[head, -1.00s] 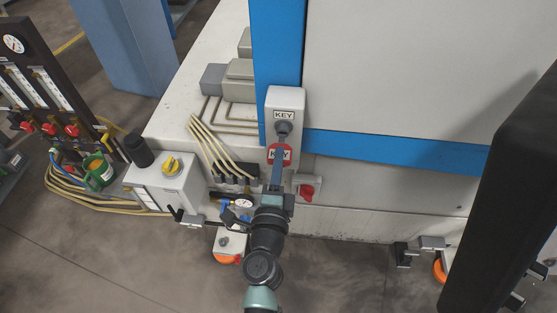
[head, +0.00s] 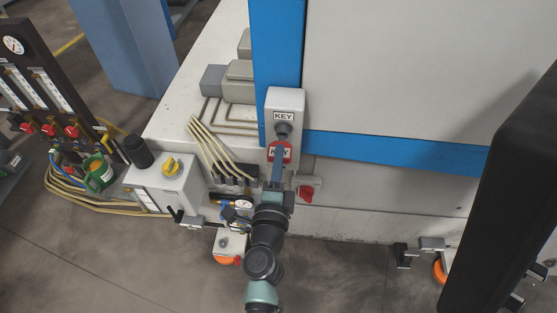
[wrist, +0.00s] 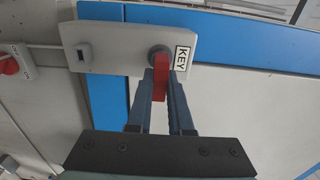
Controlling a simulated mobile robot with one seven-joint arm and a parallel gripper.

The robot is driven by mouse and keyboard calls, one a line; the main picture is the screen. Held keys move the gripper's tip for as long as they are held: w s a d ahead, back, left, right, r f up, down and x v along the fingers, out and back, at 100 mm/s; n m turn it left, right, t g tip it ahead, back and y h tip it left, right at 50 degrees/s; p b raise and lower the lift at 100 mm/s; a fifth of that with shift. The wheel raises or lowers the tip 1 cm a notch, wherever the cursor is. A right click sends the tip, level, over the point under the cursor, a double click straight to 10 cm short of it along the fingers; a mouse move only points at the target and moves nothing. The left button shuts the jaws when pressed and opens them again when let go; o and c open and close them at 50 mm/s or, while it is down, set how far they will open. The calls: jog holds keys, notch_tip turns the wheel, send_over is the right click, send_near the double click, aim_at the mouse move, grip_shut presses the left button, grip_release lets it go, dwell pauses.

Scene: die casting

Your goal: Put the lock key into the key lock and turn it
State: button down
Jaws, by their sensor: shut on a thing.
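The key lock (head: 283,130) is a dark round knob on a light grey box (head: 296,101), under a "KEY" label. It also shows in the wrist view (wrist: 160,54). In the wrist view, the red key (wrist: 160,85) is held between the two fingers of my gripper (wrist: 161,75). Its far end meets or overlaps the lock. The key's tip is hidden, so I cannot tell how deep it sits.
A blue post and beam (head: 400,154) border the box. A red rotary switch (head: 306,193) is just right of my gripper. Beige hoses (head: 213,147) and a control box with a yellow knob (head: 171,167) are at left. A large black panel (head: 505,200) stands at right.

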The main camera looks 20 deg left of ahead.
jog(key=shift+x, duration=1.2)
jog(key=c, duration=0.7)
grip_release()
jog(key=shift+c, duration=0.2)
jog(key=b+v, duration=0.2)
jog(key=v, duration=1.1)
